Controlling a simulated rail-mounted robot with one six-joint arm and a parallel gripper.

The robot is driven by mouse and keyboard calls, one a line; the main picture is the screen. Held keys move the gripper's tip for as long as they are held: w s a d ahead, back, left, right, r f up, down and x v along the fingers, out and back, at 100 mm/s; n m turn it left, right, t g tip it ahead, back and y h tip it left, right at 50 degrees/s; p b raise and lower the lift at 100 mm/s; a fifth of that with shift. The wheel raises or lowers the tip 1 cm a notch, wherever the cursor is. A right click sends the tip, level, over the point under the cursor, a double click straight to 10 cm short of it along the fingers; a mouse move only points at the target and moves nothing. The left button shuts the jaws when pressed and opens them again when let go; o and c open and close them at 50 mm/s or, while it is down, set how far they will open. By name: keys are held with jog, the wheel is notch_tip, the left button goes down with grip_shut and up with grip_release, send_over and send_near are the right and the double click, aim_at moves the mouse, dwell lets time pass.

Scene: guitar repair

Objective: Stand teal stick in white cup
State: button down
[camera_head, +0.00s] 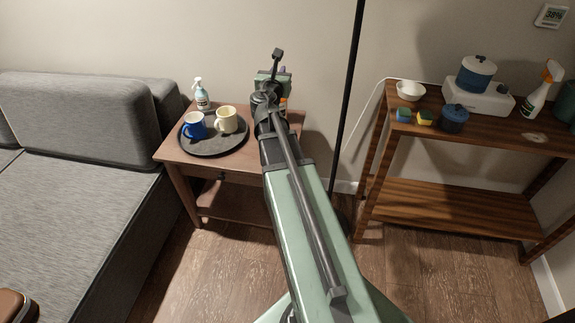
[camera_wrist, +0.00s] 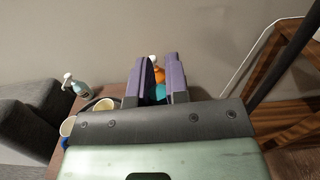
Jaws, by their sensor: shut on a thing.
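The white cup (camera_head: 226,122) stands upright on a dark round tray (camera_head: 212,148) on the small wooden table, with its handle side partly visible. In the wrist view a pale cup rim (camera_wrist: 104,104) shows at the left, outside the fingers. My gripper (camera_head: 274,72) is at the table's right side, to the right of the white cup. In the wrist view my gripper (camera_wrist: 163,82) is shut on a teal thing (camera_wrist: 158,92), taken as the teal stick. Only a small patch of it shows between the fingers; its length and tilt are hidden.
A blue mug (camera_head: 195,126) stands left of the white cup on the tray. An orange bottle (camera_wrist: 158,73) shows behind my fingers. A black pole (camera_head: 347,100) rises right of the table, before a wooden shelf (camera_head: 450,205).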

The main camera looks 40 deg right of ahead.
notch_tip(320, 180, down, 20)
jog(key=b, duration=2)
jog(key=shift+w+f, duration=0.2)
jog(key=shift+f, duration=0.05)
jog(key=c, duration=1.1)
grip_release()
jog(key=shift+r, duration=0.1)
